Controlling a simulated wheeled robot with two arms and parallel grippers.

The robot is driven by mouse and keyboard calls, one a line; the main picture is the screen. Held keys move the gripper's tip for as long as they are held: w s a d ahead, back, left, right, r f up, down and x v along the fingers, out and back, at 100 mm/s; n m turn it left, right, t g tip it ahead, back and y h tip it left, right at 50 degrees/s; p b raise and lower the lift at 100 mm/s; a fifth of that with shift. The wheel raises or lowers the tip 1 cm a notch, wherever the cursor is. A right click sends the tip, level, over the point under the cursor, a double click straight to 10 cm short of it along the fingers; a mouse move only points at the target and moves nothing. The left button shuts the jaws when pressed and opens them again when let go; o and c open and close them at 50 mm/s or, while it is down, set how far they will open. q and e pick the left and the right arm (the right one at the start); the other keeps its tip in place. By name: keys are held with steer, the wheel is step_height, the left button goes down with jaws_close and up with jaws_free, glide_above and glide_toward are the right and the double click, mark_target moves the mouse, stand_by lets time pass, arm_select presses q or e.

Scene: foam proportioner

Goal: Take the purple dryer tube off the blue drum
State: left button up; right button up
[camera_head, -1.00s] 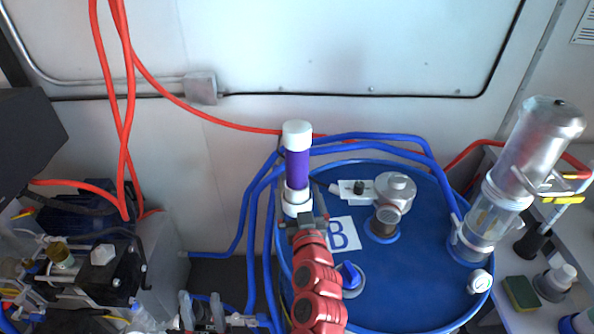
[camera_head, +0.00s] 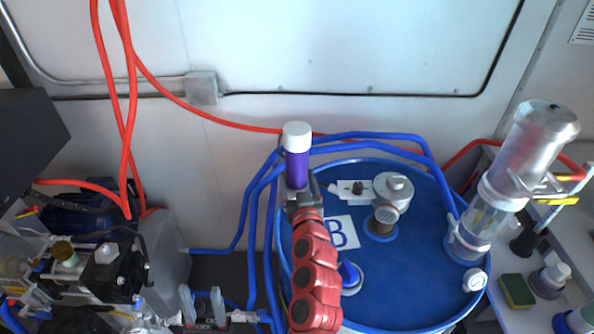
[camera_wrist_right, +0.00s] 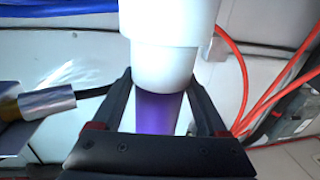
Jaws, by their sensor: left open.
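The purple dryer tube (camera_head: 297,168) with its white cap stands upright at the back left edge of the blue drum (camera_head: 420,290). My right gripper (camera_head: 303,192) is at the tube's lower part and hides its white base. In the right wrist view, the purple body (camera_wrist_right: 158,113) stands between the fingers of that gripper (camera_wrist_right: 160,100). The fingers look spread, with a slim gap on the right side; contact on the left is unclear. The white cap (camera_wrist_right: 165,45) is above them. My left gripper (camera_head: 203,305) is open and empty at the bottom left, away from the drum.
Blue hoses (camera_head: 262,190) run behind and left of the tube. A metal fitting (camera_head: 393,188) and a tall clear and silver cylinder (camera_head: 500,200) stand on the drum to the right. Machinery (camera_head: 90,265) fills the left. Red hoses (camera_head: 128,120) hang at the upper left.

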jaws_close()
